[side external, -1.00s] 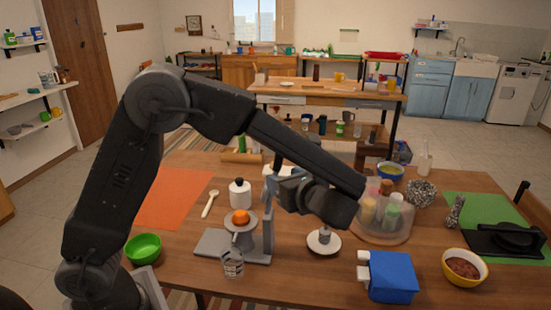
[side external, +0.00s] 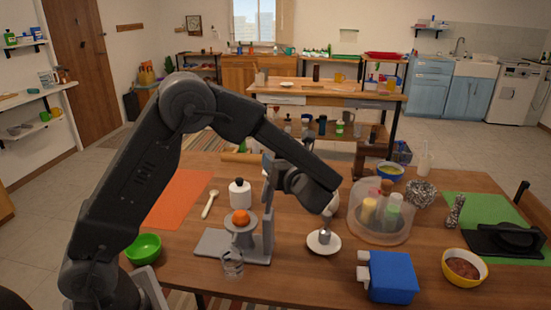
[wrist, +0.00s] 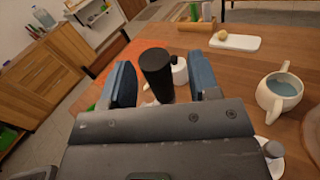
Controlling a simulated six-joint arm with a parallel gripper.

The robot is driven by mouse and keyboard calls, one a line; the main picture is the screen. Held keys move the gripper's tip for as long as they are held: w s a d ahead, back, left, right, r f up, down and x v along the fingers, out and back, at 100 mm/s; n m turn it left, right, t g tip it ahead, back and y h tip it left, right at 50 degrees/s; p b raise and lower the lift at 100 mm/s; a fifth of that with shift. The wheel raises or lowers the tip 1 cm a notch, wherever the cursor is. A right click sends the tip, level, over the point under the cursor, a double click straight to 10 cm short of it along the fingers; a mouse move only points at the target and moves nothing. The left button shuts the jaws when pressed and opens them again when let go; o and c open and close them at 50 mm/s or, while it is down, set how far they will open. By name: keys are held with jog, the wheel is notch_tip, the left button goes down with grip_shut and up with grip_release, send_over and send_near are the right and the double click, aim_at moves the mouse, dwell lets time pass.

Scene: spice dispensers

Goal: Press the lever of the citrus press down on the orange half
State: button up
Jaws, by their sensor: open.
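The citrus press stands on the table with a grey base (side external: 212,243) and an upright column (side external: 268,225). The orange half (side external: 240,217) sits on its raised round cup, with a clear glass (side external: 232,263) at the front of the press. My gripper (side external: 274,175) is above the press column, its fingers partly hidden in the side view. In the wrist view my gripper (wrist: 162,75) is open, with blue fingers on either side of a black cylindrical grip (wrist: 157,72), apparently the lever's handle. Gaps show beside the grip; contact is not clear. The rest of the lever is mostly hidden.
A saucer (side external: 323,243) and a clear spice carousel (side external: 380,222) stand to the right. A blue object (side external: 390,276) is front right; a green bowl (side external: 143,248) is left.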

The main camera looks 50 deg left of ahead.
jog(key=shift+w+a, duration=0.2)
jog(key=shift+a, duration=0.75)
grip_shut()
